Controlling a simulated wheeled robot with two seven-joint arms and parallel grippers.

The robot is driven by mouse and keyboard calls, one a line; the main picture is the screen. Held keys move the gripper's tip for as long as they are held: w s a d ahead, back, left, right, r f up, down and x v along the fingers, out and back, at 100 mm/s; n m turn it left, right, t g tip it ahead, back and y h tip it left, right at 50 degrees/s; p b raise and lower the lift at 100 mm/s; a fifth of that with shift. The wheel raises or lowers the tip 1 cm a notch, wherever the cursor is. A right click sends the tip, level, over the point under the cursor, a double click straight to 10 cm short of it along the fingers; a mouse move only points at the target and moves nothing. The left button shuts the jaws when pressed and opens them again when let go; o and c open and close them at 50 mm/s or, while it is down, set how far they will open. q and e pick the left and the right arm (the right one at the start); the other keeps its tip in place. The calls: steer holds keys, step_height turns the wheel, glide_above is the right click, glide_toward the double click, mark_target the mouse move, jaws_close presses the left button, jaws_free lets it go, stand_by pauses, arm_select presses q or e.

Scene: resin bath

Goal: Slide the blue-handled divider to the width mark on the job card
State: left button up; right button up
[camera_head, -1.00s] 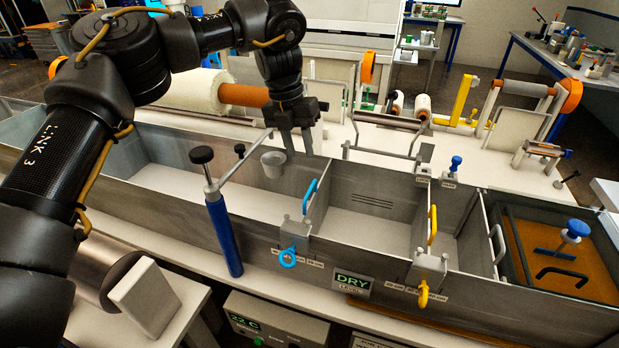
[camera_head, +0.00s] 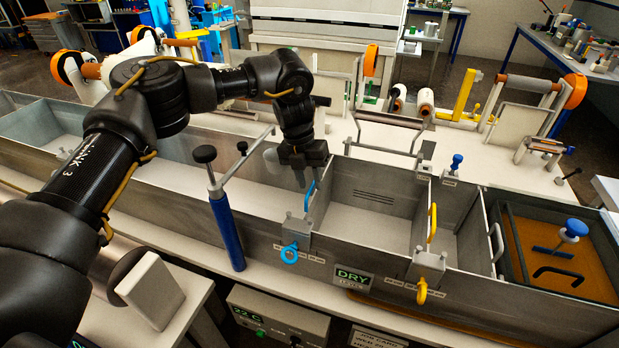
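The blue-handled divider (camera_head: 319,203) stands across the grey bath, with its upright blue handle (camera_head: 309,196) on top. A blue ring clamp (camera_head: 289,253) sits at its front on the bath's rim. My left gripper (camera_head: 308,182) points down just above and behind the blue handle. Its fingers look apart, and the handle's top is close to the fingertips; I cannot tell whether they touch. The job card (camera_head: 377,339) is at the bottom edge, mostly cut off, so its width mark cannot be read. My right gripper is out of view.
A yellow-handled divider (camera_head: 432,222) stands farther right in the bath. A blue post with a crossbar (camera_head: 226,232) rises at the front rim, left of the blue divider. The compartment between the dividers is empty.

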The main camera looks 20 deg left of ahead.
arm_select(q)
steer(key=c, duration=0.5)
jaws_close()
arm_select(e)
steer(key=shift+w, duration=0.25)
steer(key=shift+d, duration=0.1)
arm_select(q)
steer(key=d, duration=0.5)
steer(key=shift+s+d, duration=0.2)
steer(key=shift+o, duration=1.4)
jaws_free()
steer(key=shift+o, duration=1.4)
steer(key=shift+d, duration=0.25)
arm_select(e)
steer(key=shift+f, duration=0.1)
